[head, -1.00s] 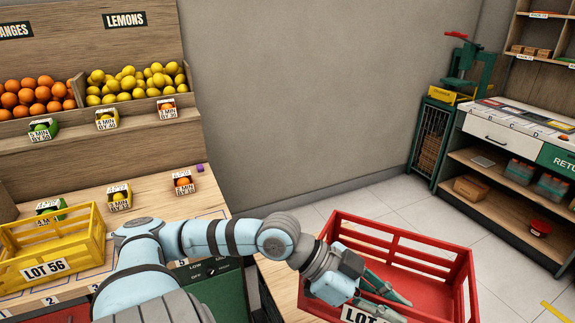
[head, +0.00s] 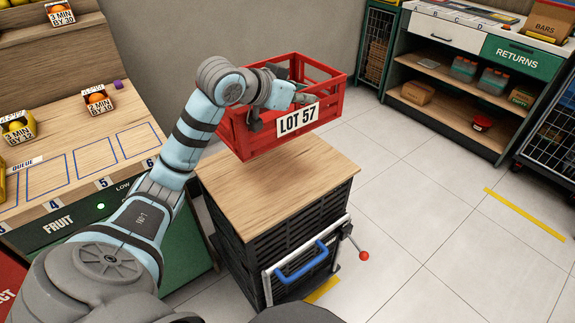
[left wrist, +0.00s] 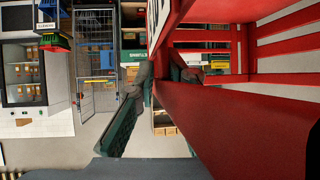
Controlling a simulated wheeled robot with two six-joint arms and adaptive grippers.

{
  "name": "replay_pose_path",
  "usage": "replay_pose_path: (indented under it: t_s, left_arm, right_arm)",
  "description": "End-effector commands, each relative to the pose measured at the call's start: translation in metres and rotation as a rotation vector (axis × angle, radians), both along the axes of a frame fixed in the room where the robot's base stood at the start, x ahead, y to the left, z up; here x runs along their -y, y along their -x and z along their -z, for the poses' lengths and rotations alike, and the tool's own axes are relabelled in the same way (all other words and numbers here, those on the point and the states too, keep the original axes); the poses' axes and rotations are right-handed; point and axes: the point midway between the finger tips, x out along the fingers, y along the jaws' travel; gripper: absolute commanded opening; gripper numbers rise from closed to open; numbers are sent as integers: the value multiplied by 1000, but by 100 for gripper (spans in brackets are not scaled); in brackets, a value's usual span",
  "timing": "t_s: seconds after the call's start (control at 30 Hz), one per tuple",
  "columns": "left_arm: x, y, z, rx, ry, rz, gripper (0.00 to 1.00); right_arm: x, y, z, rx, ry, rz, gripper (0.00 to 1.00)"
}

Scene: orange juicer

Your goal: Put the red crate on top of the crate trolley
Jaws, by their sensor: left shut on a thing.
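The red crate (head: 247,140) has slatted sides and a LOT 57 label. My left gripper (head: 298,98) is shut on its near upper rim beside the label. The crate hangs roughly level over the back part of the crate trolley's wooden top (head: 275,195). I cannot tell how large the gap beneath it is. The trolley has black slatted sides, a blue handle and a red-knobbed lever. In the left wrist view, the gripper fingers (left wrist: 158,85) meet the red crate wall (left wrist: 240,120), which fills the right side. My right gripper is out of view.
A fruit counter (head: 85,155) with numbered squares stands close left of the trolley. The back wall is behind the crate. A returns shelf unit (head: 480,90) stands at the back right. Pale tiled floor (head: 430,210) is open to the right.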

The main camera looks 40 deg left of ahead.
Motion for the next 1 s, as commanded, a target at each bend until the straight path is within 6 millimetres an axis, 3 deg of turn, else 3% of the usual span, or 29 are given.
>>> replay_pose_path:
  t_s: [0.1,0.2,0.3,0.47,0.63,0.83,0.9,1.0]
  left_arm:
    - [0,1,52,-6,-2,2,0]
    - [1,1,90,-6,-3,3,0]
    - [1,1,116,-3,-1,5,0]
    - [1,0,136,0,-3,6,0]
    - [1,1,169,-1,-2,5,0]
    - [1,1,171,1,-3,6,0]
    - [1,1,171,-1,-2,5,18]
    - [1,1,171,-1,-2,5,31]
  right_arm:
    - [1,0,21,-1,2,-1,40]
    - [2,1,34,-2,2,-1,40]
    - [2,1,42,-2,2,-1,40]
    - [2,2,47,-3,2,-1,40]
    - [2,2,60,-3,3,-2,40]
    - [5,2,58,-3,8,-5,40]
    - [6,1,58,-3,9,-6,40]
    - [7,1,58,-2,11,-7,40]
